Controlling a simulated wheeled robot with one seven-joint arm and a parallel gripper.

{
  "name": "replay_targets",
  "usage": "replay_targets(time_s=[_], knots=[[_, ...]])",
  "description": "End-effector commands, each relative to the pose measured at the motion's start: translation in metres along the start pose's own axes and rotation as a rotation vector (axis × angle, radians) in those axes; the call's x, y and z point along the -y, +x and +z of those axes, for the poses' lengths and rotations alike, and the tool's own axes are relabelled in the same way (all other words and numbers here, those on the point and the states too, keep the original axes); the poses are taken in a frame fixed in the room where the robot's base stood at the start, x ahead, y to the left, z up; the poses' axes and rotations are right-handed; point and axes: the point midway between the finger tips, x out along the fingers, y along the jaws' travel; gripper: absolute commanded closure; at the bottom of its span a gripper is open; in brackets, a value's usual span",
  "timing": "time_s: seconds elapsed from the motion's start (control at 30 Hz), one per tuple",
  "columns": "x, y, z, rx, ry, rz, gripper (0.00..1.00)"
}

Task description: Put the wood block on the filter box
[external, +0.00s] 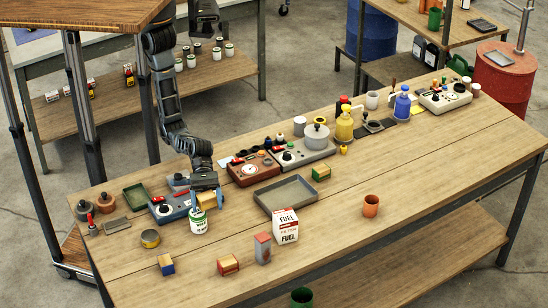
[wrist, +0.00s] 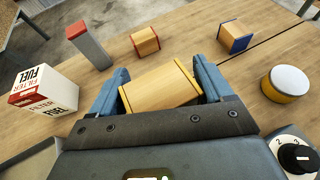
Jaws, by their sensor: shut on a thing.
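My gripper (external: 206,190) is shut on a wood block (external: 207,201), above the left part of the workbench. The filter box (external: 286,226) is a white carton with red bands and FUEL lettering, standing upright on the bench to the right of my gripper. In the wrist view the filter box (wrist: 46,92) is at the left, apart from the gripper. Its top looks bare.
A grey-red upright block (external: 263,247) stands beside the filter box. A grey tray (external: 286,195) lies behind it. A green-white can (external: 198,221) shows just below my gripper. Small blocks (external: 228,265) (external: 166,265) and a yellow tin (external: 150,239) lie nearby. The right front bench is mostly clear.

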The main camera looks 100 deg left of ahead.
Motion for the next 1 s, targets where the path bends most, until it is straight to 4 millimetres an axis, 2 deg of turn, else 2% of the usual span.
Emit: replay_targets(time_s=[0.07, 0.17, 0.37, 0.5, 0.73, 0.9, 1.0], knots=[[0.0, 0.002, 0.005, 0.002, 0.002, 0.001, 0.51], [-0.009, 0.009, 0.013, 0.001, 0.004, 0.004, 0.51], [-0.054, 0.033, 0.048, -0.002, 0.007, 0.007, 0.51], [-0.088, 0.045, 0.079, -0.003, 0.008, 0.003, 0.51], [-0.126, 0.053, 0.122, 0.0, 0.006, -0.01, 0.51], [-0.138, 0.053, 0.135, 0.001, 0.006, -0.017, 0.51], [-0.149, 0.054, 0.131, -0.001, 0.004, -0.017, 0.51]])
